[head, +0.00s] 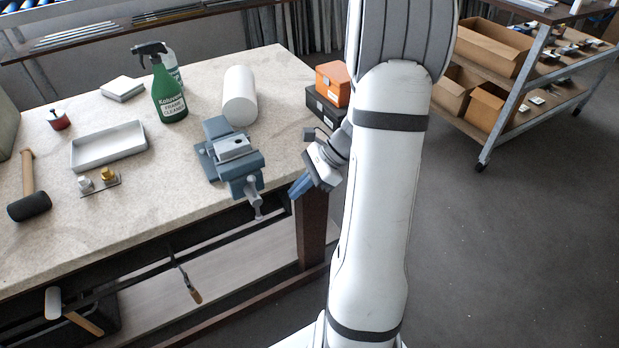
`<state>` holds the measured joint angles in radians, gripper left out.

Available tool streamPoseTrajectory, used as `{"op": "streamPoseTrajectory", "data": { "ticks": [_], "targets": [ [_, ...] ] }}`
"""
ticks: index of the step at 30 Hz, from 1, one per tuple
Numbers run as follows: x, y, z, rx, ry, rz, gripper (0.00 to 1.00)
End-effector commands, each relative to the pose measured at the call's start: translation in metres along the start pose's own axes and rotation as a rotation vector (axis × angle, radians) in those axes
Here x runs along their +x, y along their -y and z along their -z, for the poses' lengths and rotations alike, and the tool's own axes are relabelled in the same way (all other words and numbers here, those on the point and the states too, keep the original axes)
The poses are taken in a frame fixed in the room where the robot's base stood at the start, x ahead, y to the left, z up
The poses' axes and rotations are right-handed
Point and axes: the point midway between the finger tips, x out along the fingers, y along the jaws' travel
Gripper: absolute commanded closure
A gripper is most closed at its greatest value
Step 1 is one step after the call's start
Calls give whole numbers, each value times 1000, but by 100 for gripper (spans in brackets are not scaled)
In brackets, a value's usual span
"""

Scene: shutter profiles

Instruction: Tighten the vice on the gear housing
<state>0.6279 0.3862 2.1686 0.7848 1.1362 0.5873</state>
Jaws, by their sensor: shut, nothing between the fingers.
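The blue-grey vice (222,150) stands near the front right edge of the workbench. A grey metal block, which looks like the gear housing (234,147), sits between its jaws. I cannot tell how firmly it is clamped. The vice's screw and handle (254,198) stick out toward the front over the bench edge. My gripper (296,190) is just right of the handle, beyond the bench edge, with its blue fingers pointing down and left. It is shut and empty, and apart from the handle in this view. My white arm hides the area to the right.
A green spray bottle (167,90), a white roll (240,96), a grey tray (108,147) and a mallet (28,200) are on the bench. Orange (333,82) and black boxes stand behind my gripper. A shelf trolley (530,80) is at right; the floor between is clear.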

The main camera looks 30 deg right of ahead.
Motion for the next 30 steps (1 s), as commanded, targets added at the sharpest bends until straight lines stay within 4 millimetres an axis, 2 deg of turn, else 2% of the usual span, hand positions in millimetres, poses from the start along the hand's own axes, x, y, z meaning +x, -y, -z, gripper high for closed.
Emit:
{"op": "streamPoseTrajectory", "data": {
  "ticks": [3, 6, 12, 18, 25, 26, 30],
  "targets": [
    [27, -1, 0, 1, 1, -5, 100],
    [45, -1, -2, 1, 0, -3, 100],
    [62, 0, -22, -1, -1, 0, 100],
    [68, 0, -27, 0, -2, 2, 100],
    [68, 0, -27, 1, -2, 3, 100],
    [60, 2, -19, 8, -2, 10, 100],
    [65, 0, -24, 7, 5, 6, 100]
  ]
}}
